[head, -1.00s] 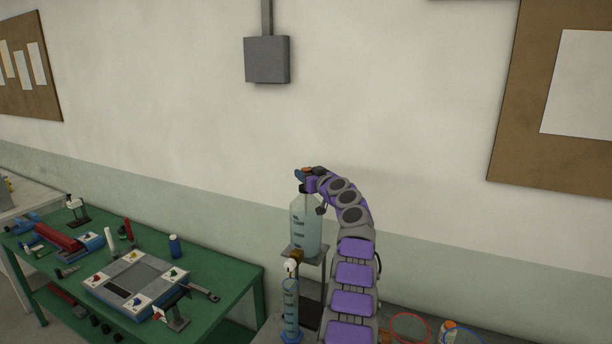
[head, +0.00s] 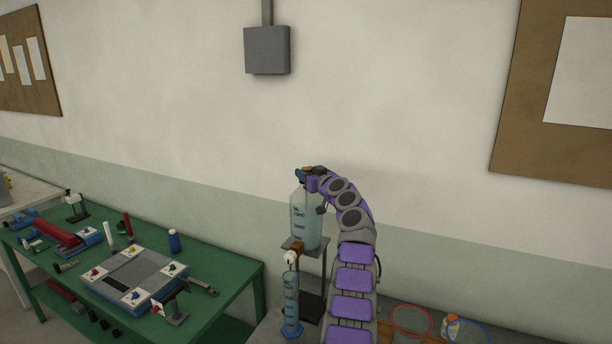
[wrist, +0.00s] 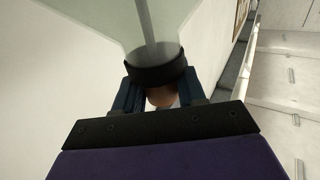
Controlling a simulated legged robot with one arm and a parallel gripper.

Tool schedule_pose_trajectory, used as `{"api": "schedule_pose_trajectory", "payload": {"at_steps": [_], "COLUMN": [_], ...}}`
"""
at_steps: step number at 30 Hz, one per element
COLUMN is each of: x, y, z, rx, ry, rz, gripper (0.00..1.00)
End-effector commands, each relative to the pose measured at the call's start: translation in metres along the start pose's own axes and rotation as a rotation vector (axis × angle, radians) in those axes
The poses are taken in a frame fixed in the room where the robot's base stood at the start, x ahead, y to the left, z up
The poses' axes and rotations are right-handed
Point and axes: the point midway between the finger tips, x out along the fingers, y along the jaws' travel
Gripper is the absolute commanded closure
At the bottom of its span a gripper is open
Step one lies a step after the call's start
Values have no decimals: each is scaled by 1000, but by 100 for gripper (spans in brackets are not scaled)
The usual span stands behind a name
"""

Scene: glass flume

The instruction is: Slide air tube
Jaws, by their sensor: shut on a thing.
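A clear bottle (head: 306,222) of pale liquid with dark markings stands upright on a raised stand (head: 318,262). My gripper (head: 304,173) is at the bottle's top, with my purple arm curving over from the right. In the wrist view, my gripper (wrist: 161,93) has its two blue fingers on either side of a rounded orange-brown end, which I take to be the air tube's top (wrist: 162,97). A dark collar (wrist: 157,73) rings the bottle neck right beside the fingers. The air tube's straight grey length shows inside the bottle. The exact finger contact is partly hidden.
A blue measuring cylinder (head: 291,305) stands below a white tap fitting (head: 291,258) at the bottle's lower left. A green bench (head: 235,290) with tools and a grey device is on the left. Red and blue rings (head: 411,321) lie at lower right. The wall is behind.

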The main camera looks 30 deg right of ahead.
Motion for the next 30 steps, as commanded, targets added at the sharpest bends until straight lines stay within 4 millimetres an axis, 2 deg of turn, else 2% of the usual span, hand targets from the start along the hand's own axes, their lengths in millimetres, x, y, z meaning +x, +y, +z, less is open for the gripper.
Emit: {"api": "schedule_pose_trajectory", "payload": {"at_steps": [1,6,7,13,23,30], "x": [0,0,0,0,-1,-13], "y": [2,2,2,2,0,0], "z": [5,6,6,5,4,6], "rx": [1,2,2,2,1,2], "ry": [-9,-12,-13,-10,-7,-5], "rz": [2,1,1,1,0,-2], "gripper": [100,100,58,39,39,39]}}
